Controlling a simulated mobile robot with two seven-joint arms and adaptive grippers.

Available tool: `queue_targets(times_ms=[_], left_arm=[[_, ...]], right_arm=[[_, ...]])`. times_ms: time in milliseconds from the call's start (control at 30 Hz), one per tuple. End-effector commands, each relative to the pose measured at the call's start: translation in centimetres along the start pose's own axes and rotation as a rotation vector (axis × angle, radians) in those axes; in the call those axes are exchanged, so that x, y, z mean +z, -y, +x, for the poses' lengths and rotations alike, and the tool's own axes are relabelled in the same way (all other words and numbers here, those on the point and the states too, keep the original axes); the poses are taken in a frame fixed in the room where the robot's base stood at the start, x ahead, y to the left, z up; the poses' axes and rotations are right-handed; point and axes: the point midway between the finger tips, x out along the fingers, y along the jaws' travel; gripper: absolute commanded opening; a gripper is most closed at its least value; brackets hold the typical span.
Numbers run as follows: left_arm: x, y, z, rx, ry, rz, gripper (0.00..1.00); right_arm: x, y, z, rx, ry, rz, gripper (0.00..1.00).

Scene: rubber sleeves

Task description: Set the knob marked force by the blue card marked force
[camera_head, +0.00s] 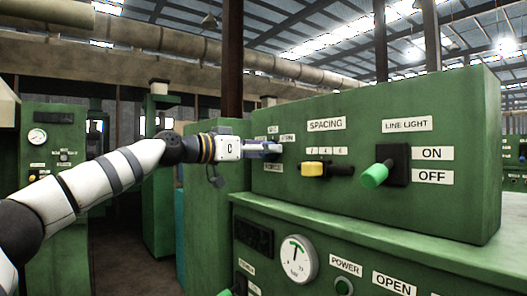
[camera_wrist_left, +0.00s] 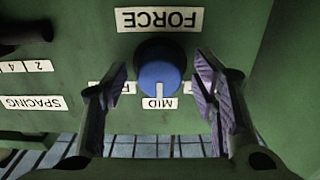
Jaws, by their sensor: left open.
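In the left wrist view, which is upside down, a round blue knob (camera_wrist_left: 160,68) sits on the green panel beside a white plate marked FORCE (camera_wrist_left: 160,19). Its white pointer mark lines up with the MID label (camera_wrist_left: 160,103). Labels on either side of it are partly hidden by my fingers. My left gripper (camera_wrist_left: 159,72) is open, with one finger on each side of the knob and visible gaps between. In the head view, my left gripper (camera_head: 270,147) reaches the panel's left end and hides the knob. I see no blue card. My right gripper is not in view.
To the right on the green cabinet (camera_head: 350,210) are a yellow SPACING selector (camera_head: 314,169) and a green-tipped LINE LIGHT lever (camera_head: 375,175). Free air lies in front of the panel.

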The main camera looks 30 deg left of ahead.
Motion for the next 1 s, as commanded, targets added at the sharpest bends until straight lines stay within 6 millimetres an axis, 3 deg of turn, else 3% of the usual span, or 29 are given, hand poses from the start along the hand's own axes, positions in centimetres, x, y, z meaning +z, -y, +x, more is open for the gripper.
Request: queue_targets(times_ms=[67,100,300,667,1000], left_arm=[[-0.1,0.0,-0.1,0.0,-0.002,0.001,0.54],[-0.2,0.0,-0.1,0.0,-0.002,0.001,0.49],[-0.1,0.0,-0.1,0.0,-0.002,0.0,0.06],[-0.3,-0.1,-0.2,0.0,-0.003,-0.045,0.06],[-0.4,0.0,-0.2,0.002,-0.003,-0.293,0.06]], right_arm=[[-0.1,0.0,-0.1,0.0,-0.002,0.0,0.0],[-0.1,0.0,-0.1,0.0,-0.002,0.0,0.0],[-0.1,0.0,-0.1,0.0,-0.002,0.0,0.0],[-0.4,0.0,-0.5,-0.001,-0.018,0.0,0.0],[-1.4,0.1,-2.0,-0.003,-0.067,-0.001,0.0]])
